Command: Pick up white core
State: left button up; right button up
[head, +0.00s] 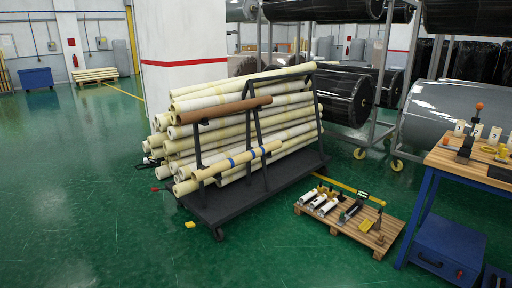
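Many long cream-white cores (290,88) lie stacked on a dark wheeled rack (262,197) in the middle of the head view. One brown core (220,110) lies near the top of the stack. A cream core with blue bands (238,160) lies at the front, outside the uprights. Short white rolls (318,201) lie on a low wooden pallet to the right. Small white cylinders (459,127) stand on the workbench. I cannot tell which one is the task's white core. Neither of my grippers shows in the view.
The wooden pallet (336,227) sits on the floor between the rack and the blue-legged workbench (474,160). Large black wrapped rolls (344,97) fill racks behind. A white pillar (182,45) stands behind the stack. The green floor at left and front is open, except for a small yellow object (190,224).

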aim_at(318, 201)
jog(key=i+j+z, duration=0.15)
jog(key=i, duration=0.4)
jog(key=i+j+z, duration=0.2)
jog(key=i, duration=0.35)
jog(key=i+j+z, duration=0.15)
jog(key=i, duration=0.4)
jog(key=i+j+z, duration=0.15)
jog(key=i+j, duration=0.3)
jog(key=i+j+z, duration=0.45)
jog(key=i+j, duration=0.2)
jog(key=i, duration=0.1)
